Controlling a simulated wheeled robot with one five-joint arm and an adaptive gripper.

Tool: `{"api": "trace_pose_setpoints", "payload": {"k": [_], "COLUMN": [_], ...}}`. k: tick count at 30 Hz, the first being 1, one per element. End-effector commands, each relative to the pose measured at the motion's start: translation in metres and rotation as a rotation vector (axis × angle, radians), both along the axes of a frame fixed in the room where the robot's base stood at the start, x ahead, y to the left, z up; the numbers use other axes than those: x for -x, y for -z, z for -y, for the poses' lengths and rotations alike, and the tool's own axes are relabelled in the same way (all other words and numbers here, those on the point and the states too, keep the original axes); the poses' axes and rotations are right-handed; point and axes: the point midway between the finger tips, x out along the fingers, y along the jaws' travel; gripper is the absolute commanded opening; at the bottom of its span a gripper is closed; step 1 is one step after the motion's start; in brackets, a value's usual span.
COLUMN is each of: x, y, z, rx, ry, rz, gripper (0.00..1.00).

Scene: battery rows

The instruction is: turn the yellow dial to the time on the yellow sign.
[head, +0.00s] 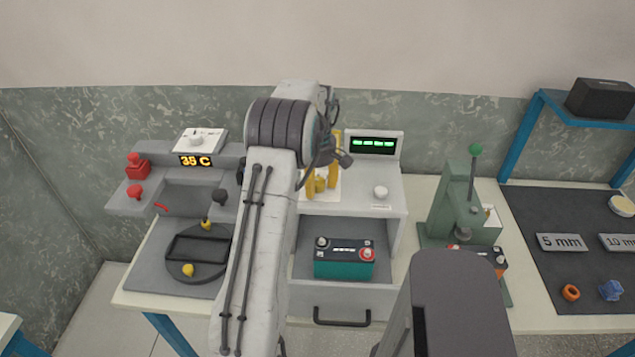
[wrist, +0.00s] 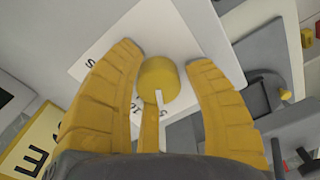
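The yellow dial (wrist: 158,80) sits on a white plate (wrist: 180,35) with black markings, partly hidden by my fingers. A white pointer mark shows on the dial, towards the bottom of the wrist view. My gripper (wrist: 167,60) is open, with one yellow finger on each side of the dial and a small gap seen on both sides. In the head view my gripper (head: 320,184) points down at the plate on the white cabinet. A yellow sign (wrist: 27,143) shows in part at the lower left of the wrist view; its full text is not readable.
A green-lit display (head: 373,143) and a white knob (head: 380,192) are right of my gripper. A teal battery (head: 344,260) sits in the cabinet's bay below. A grey station with a 35 C display (head: 195,161) is to the left, and a green press (head: 462,205) to the right.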

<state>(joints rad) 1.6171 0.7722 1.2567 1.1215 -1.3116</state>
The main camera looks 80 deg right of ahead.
Motion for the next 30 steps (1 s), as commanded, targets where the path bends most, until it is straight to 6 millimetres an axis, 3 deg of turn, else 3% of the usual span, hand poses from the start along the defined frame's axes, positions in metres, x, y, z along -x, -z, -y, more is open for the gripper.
{"api": "trace_pose_setpoints", "payload": {"k": [5,17,30], "x": [0.0,0.0,0.0], "y": [-0.002,-0.012,-0.084], "z": [0.001,0.002,0.003], "rx": [0.005,0.009,0.011], "ry": [0.001,0.001,0.001], "rz": [-0.001,-0.001,0.0], "gripper": [0.63,0.63,0.63]}}
